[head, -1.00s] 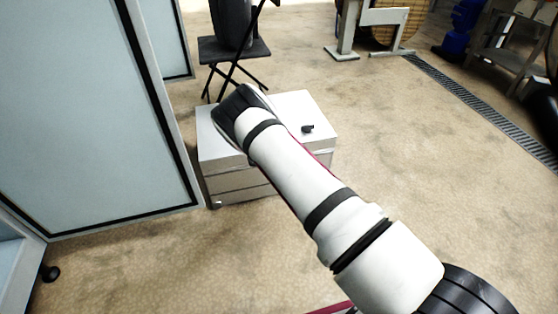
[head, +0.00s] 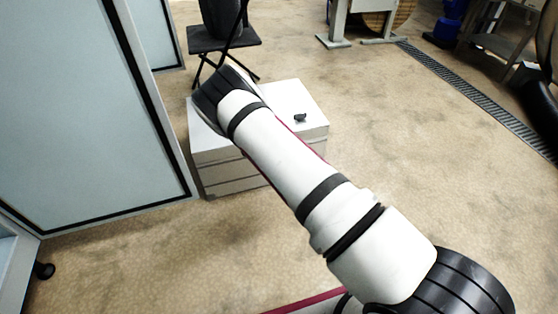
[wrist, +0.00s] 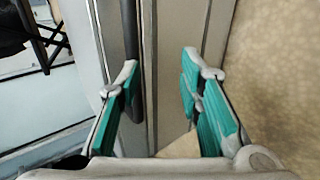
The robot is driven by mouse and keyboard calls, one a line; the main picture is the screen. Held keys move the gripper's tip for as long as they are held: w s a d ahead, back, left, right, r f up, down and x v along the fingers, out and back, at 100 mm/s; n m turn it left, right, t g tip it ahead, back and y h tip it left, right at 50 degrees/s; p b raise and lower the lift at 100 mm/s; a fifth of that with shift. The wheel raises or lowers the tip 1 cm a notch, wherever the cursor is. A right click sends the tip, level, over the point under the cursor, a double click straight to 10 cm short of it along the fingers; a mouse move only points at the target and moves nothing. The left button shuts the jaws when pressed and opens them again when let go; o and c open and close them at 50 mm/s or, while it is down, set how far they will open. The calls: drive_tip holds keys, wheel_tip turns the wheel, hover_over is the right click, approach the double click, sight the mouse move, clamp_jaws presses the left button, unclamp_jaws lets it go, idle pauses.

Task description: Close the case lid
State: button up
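A low white box-like case (head: 297,95) stands on the floor, its top looking flat and shut in the head view. A small black piece (head: 300,118) sits on its top. My arm crosses in front of the case and hides part of it, and my gripper's fingers are hidden there. In the wrist view my gripper (wrist: 163,92) is open, with teal pads apart and nothing held. Beyond and between the fingers are grey upright faces (wrist: 176,70) with dark seams, probably the case. I cannot tell whether the fingers touch them.
A tall pale-blue panel (head: 80,110) with a black frame stands close on the left. A black folding chair (head: 222,42) with a dark object on it is behind the case. A floor grate (head: 475,97) runs at the right. Open floor (head: 440,170) lies right of the case.

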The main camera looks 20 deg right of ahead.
drive_tip(key=v, duration=0.7)
drive_tip(key=shift+r, duration=0.45)
drive_tip(key=shift+w+r, duration=0.1)
drive_tip(key=shift+r, duration=0.05)
